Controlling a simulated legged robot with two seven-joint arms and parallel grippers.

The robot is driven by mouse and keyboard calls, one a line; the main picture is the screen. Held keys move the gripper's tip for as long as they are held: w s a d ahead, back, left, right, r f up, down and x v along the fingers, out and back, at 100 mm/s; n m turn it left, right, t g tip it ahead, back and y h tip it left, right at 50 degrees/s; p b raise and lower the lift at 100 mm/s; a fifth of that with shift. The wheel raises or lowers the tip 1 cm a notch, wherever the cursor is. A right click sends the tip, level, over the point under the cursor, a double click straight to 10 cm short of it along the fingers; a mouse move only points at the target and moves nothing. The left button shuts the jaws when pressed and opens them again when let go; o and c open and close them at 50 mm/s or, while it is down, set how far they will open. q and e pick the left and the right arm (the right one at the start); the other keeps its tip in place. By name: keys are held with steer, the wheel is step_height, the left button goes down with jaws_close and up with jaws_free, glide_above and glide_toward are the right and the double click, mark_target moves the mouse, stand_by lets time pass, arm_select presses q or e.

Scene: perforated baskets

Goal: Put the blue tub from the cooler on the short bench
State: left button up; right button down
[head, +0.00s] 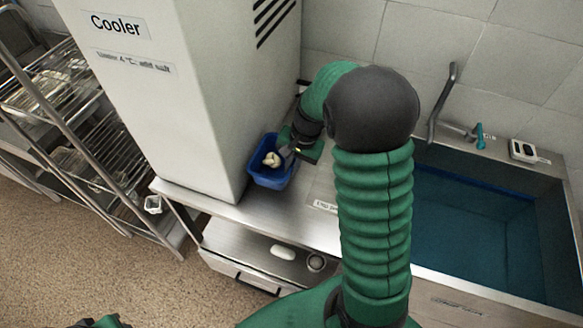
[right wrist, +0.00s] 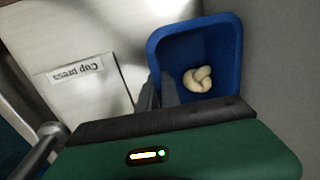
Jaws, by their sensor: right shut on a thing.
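The blue tub (head: 268,178) is beside the cooler (head: 190,90), over the steel bench (head: 235,218). I cannot tell whether it touches the bench top. A pale knotted piece (head: 271,159) lies in it. My right gripper (head: 288,152) is at the tub's right side and is shut on its wall. In the right wrist view the fingers (right wrist: 162,92) meet the near left wall of the tub (right wrist: 222,42), and the pale piece (right wrist: 197,79) shows inside. Of my left arm only a dark green part shows at the bottom left; its gripper is not seen.
A sink basin (head: 480,225) with a tap (head: 440,105) lies to the right. A wire rack (head: 85,120) stands at the left. A "Cup press" label (right wrist: 75,70) marks the surface beside the tub. A drawer unit (head: 255,262) is below the bench.

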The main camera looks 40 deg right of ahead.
steer(key=shift+w+d, duration=0.4)
steer(key=shift+w, duration=0.1)
steer(key=shift+w+d+f, duration=0.15)
steer(key=shift+d+f, duration=0.05)
steer(key=shift+f, duration=0.05)
steer(key=f, duration=0.3)
steer(key=shift+d+f, duration=0.2)
steer(key=shift+a, duration=0.1)
steer(key=c, duration=1.6)
jaws_free()
steer(key=shift+o, duration=0.2)
